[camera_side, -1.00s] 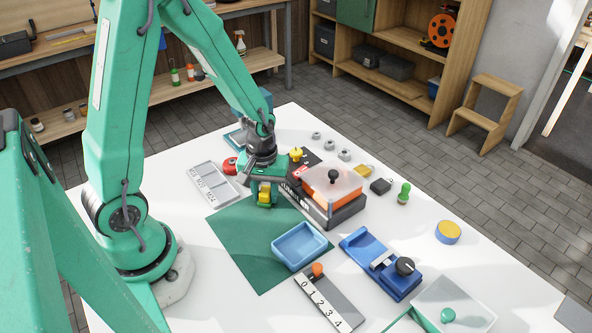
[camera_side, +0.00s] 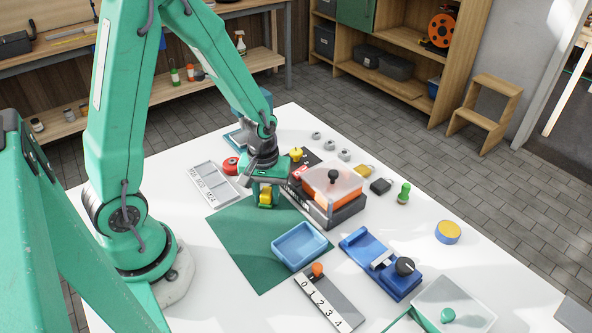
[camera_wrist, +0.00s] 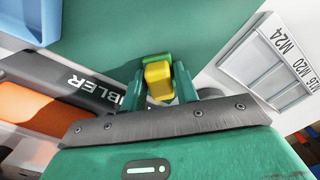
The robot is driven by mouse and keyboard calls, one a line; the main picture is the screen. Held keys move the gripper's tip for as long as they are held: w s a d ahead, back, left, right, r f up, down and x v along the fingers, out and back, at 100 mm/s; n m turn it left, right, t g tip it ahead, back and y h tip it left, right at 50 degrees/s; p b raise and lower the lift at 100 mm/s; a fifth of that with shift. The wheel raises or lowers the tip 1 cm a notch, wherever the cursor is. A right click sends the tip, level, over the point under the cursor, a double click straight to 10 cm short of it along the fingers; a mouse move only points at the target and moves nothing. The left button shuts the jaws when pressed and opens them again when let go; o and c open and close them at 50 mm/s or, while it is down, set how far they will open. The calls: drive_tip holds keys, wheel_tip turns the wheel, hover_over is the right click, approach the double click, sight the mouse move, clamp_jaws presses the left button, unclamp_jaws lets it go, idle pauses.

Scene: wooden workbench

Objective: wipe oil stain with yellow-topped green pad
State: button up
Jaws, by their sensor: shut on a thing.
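The green pad with the yellow top (camera_side: 265,197) is between the fingers of my gripper (camera_side: 267,190), which is shut on it. It also shows in the wrist view (camera_wrist: 158,80), its yellow block between the two green fingers (camera_wrist: 160,85) and a green edge beyond it. The pad is at the far corner of the dark green mat (camera_side: 240,240), at or just above its surface; I cannot tell whether it touches. No oil stain can be made out on the mat in either view.
A blue tray (camera_side: 301,246) sits on the mat's right part. A black and orange box (camera_side: 332,190) stands close to the right of my gripper. A grey size tray (camera_side: 213,182) lies to the left. A blue clamp fixture (camera_side: 382,264) and a numbered rack (camera_side: 328,298) are nearer the front.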

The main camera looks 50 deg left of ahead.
drive_tip(key=shift+a, duration=0.35)
drive_tip(key=shift+r, duration=4.1)
drive_tip(key=shift+d, duration=0.1)
